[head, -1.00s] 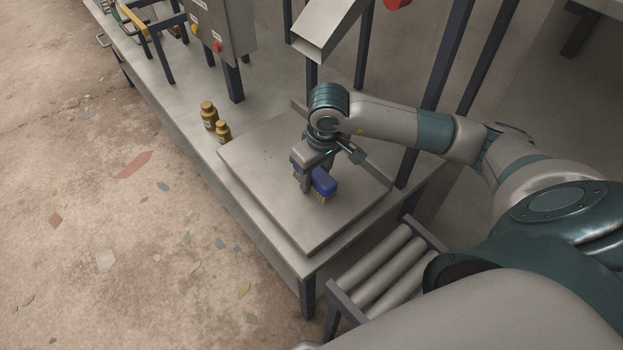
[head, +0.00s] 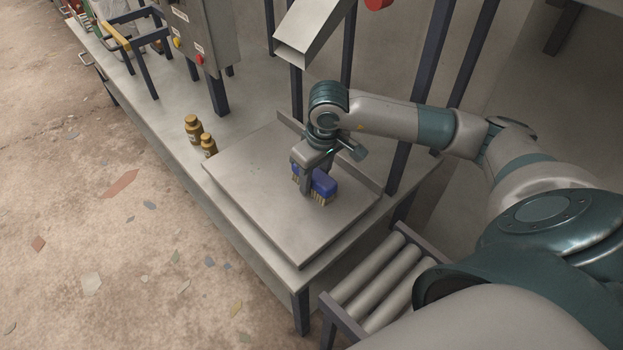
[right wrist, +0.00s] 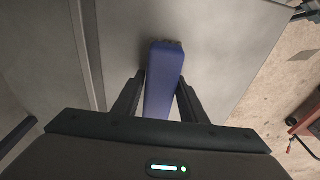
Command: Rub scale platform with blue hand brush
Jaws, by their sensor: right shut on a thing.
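The blue hand brush (head: 323,184) is in my right gripper (head: 307,186), bristles down, over the middle-right part of the scale platform (head: 255,191). The bristles appear to touch the platform's grey top, though the exact contact is hard to tell. In the right wrist view the blue brush back (right wrist: 164,80) lies between the two dark fingers of the gripper (right wrist: 161,98), which are shut on it. The grey platform (right wrist: 225,60) spreads out beneath. My left gripper is not in view.
Two brass weights (head: 194,129) stand on the bench just left of the platform. A control box (head: 203,35) and a metal chute (head: 312,30) are behind. A raised strip (head: 330,150) edges the platform's back. A roller conveyor (head: 380,280) lies at front right.

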